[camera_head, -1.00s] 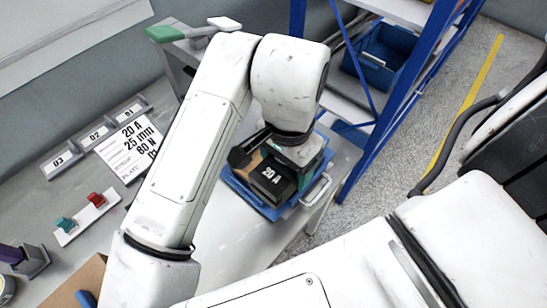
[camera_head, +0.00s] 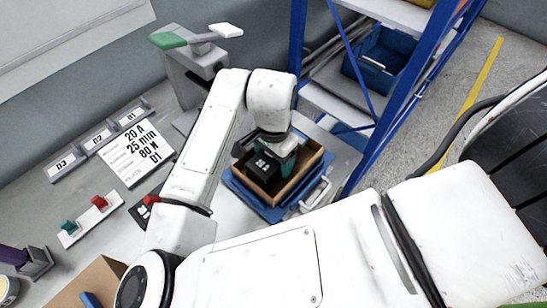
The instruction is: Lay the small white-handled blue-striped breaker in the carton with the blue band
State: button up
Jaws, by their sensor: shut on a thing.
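My gripper (camera_head: 272,150) is at the end of my arm, over an open brown carton (camera_head: 314,160). Its fingers are mostly hidden by my wrist. It is shut on a dark block (camera_head: 264,166) with white marks, which shows within the carton's opening. Something teal shows beside the block. I see no white handle or blue stripe on it, and cannot tell whether it touches the carton floor. The carton stands on a blue tray (camera_head: 243,196); no blue band is clear on its visible walls.
A blue rack (camera_head: 366,150) with a blue bin (camera_head: 382,55) stands right of the tray. On the bench are a printed card (camera_head: 135,155), a strip with red and teal pieces (camera_head: 90,219) and another cardboard box (camera_head: 100,275). A lever stand (camera_head: 190,75) is behind.

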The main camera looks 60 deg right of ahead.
jog(key=shift+f, duration=0.25)
jog(key=shift+f, duration=0.2)
jog(key=o, duration=1.5)
notch_tip(320, 180, up, 12)
jog(key=shift+r, duration=0.2)
